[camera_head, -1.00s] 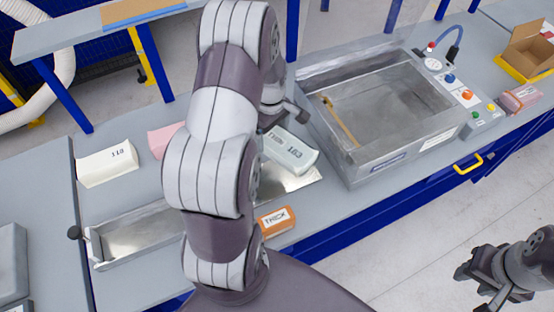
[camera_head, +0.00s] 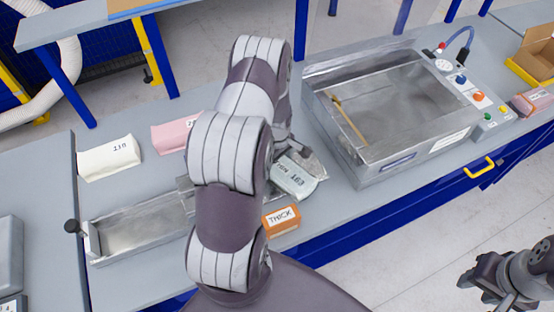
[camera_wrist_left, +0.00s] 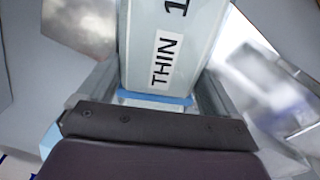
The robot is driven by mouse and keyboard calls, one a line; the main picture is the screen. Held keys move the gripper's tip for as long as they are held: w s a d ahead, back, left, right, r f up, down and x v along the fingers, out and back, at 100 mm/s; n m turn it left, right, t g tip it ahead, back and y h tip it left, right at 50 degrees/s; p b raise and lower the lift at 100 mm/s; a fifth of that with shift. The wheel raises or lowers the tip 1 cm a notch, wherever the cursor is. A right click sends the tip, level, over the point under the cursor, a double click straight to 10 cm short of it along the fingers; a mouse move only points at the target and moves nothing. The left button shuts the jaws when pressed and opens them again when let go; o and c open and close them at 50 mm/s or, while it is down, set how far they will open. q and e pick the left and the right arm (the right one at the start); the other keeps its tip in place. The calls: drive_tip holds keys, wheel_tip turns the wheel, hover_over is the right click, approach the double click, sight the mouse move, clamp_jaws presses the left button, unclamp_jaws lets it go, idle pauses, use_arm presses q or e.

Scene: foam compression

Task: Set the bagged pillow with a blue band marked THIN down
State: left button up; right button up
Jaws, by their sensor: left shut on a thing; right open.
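The bagged pillow, pale grey-green and printed THIN, shows beside my arm in the head view (camera_head: 295,181). In the left wrist view the bag (camera_wrist_left: 170,45) fills the upper middle, with its blue band (camera_wrist_left: 155,97) close to the palm. My left gripper (camera_wrist_left: 155,90) is shut on it, with a finger on each side. In the head view my arm covers most of that gripper and part of the bag. The bag is over the shiny metal tray's right end; I cannot tell whether it touches. My right gripper (camera_head: 478,278) is open and empty at the lower right.
The metal tray with a slide (camera_head: 130,235) lies left of my arm. An orange block marked THICK (camera_head: 281,219) sits near the bench's front edge. A white bag (camera_head: 108,158) and a pink bag (camera_head: 172,135) lie behind. A glass-topped chamber machine (camera_head: 385,115) stands to the right.

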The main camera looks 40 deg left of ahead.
sight(279, 164)
use_arm(q)
drive_tip(key=shift+w+a+f, duration=0.1)
drive_tip(key=shift+f, duration=0.05)
drive_tip(key=o, duration=0.6)
wheel_tip(279, 164, up, 12)
drive_tip(key=d+r+b, duration=0.1)
drive_tip(key=b, duration=0.2)
drive_tip(key=shift+s+d+r+m+t+b, duration=0.3)
drive_tip(key=shift+s+d+r+m, duration=0.25)
drive_tip(key=shift+s+d+m, duration=1.7)
drive_tip(key=shift+s+d+r+m+t+b, duration=0.2)
drive_tip(key=shift+s+d+r+m, duration=0.55)
drive_tip(key=shift+d+m, duration=2.7)
drive_tip(key=shift+s+d+r+m+t+b, duration=0.2)
drive_tip(key=shift+s+d+r+m+b, duration=0.15)
drive_tip(key=shift+s+d+m, duration=2)
